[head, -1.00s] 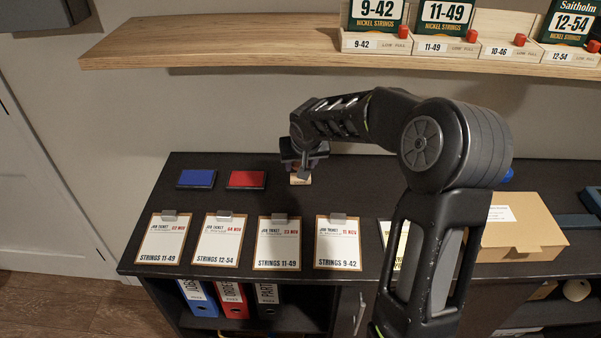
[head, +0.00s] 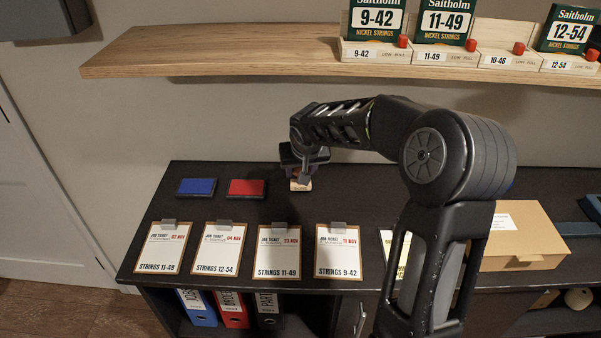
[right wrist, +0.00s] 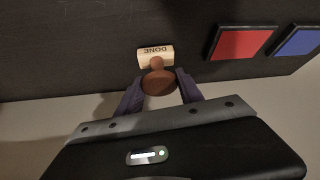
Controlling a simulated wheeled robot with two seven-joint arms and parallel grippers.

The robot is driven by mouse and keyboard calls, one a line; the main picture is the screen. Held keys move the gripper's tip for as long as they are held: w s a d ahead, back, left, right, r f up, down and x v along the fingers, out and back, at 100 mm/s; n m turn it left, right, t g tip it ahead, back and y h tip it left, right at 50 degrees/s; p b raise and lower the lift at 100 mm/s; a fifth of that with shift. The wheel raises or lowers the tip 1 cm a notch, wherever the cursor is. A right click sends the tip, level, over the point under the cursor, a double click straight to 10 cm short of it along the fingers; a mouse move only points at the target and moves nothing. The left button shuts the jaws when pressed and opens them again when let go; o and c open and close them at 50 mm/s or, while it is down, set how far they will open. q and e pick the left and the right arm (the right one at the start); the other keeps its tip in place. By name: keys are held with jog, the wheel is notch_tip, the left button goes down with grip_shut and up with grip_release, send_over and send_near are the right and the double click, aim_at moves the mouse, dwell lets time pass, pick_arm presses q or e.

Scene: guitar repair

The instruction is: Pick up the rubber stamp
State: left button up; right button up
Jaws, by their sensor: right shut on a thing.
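The rubber stamp (head: 300,184) is at the back of the dark bench top, below my right gripper (head: 302,172). In the right wrist view the stamp (right wrist: 155,55) has a light wooden block marked DONE and a round brown wooden handle. My right gripper (right wrist: 159,88) has its two fingers on either side of the handle and is shut on it. I cannot tell whether the stamp's base still touches the bench. My left gripper is not in view.
A blue ink pad (head: 197,187) and a red ink pad (head: 247,188) lie left of the stamp. Several job ticket clipboards, such as this one (head: 277,252), line the front edge. A cardboard box (head: 525,240) stands at right. A wooden shelf (head: 230,48) hangs above.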

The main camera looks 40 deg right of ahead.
jog(key=shift+r, duration=0.45)
jog(key=shift+b+v, duration=0.45)
jog(key=shift+v, duration=0.4)
jog(key=s+a+b, duration=0.2)
jog(key=s+a, duration=0.1)
jog(key=s, duration=0.4)
jog(key=s+a+b, duration=0.2)
jog(key=s+a, duration=0.2)
jog(key=s, duration=0.4)
jog(key=shift+s+a, duration=0.25)
jog(key=shift+a, duration=0.05)
